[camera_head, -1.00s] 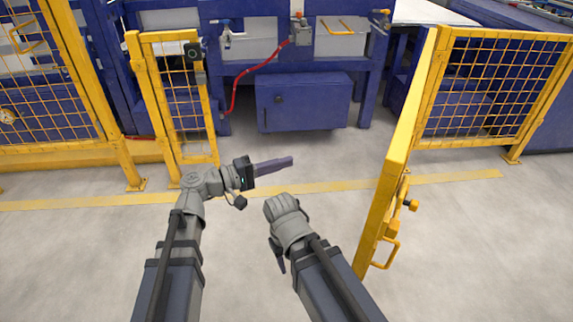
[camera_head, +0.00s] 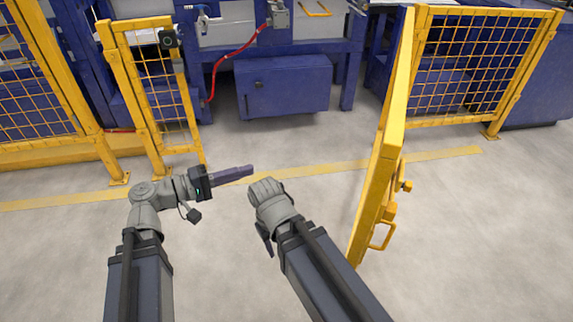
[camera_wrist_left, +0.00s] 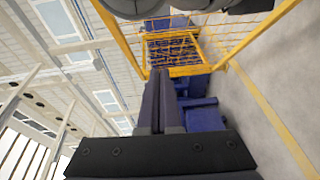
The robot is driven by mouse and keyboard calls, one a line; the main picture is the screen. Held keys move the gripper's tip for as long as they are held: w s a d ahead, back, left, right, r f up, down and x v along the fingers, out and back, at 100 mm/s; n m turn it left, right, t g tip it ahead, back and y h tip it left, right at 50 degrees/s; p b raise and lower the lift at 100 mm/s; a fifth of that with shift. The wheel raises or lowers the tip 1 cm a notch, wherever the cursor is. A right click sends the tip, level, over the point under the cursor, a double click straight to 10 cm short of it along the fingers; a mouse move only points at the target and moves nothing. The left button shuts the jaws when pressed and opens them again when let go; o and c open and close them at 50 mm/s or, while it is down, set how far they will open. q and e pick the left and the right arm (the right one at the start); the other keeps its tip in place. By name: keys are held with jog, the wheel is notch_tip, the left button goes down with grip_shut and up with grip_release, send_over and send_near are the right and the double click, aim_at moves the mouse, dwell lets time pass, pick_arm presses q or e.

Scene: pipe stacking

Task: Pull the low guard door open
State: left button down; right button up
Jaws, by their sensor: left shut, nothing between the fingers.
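The low guard door (camera_head: 382,165) is a yellow framed panel on the right in the head view. It stands swung out toward me, seen nearly edge-on, with a gap between it and the yellow post on the left. Its yellow handle (camera_head: 383,236) is on its right face near the close end. My left gripper (camera_head: 250,170) is shut and empty, pointing right across the opening, well apart from the door. In the left wrist view its dark fingers (camera_wrist_left: 161,100) are together. My right arm reaches forward between the left arm and the door; its fingertips are hidden.
A narrow mesh panel (camera_head: 160,90) stands on the left. A fixed mesh fence (camera_head: 480,65) stands at the right. A blue machine with a blue cabinet (camera_head: 283,87) lies beyond the opening. A yellow floor line (camera_head: 310,172) crosses the clear grey floor.

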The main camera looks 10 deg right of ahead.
pick_arm(q)
jog(key=s+f+m+g+y, duration=0.35)
jog(key=f+y, duration=0.25)
jog(key=f, duration=0.3)
jog(key=s+f+m+g+y, duration=0.2)
jog(key=s+f+y, duration=0.3)
jog(key=f, duration=0.4)
jog(key=a+y, duration=0.1)
jog(key=y, duration=0.1)
jog(key=a+f+m+y, duration=0.1)
jog(key=a+y, duration=0.1)
jog(key=a+y+p, duration=0.1)
jog(key=a+y, duration=0.1)
jog(key=y, duration=0.1)
jog(key=shift+s+a+f+m+t, duration=0.15)
jog(key=shift+s+m+t, duration=0.1)
jog(key=shift+m, duration=0.1)
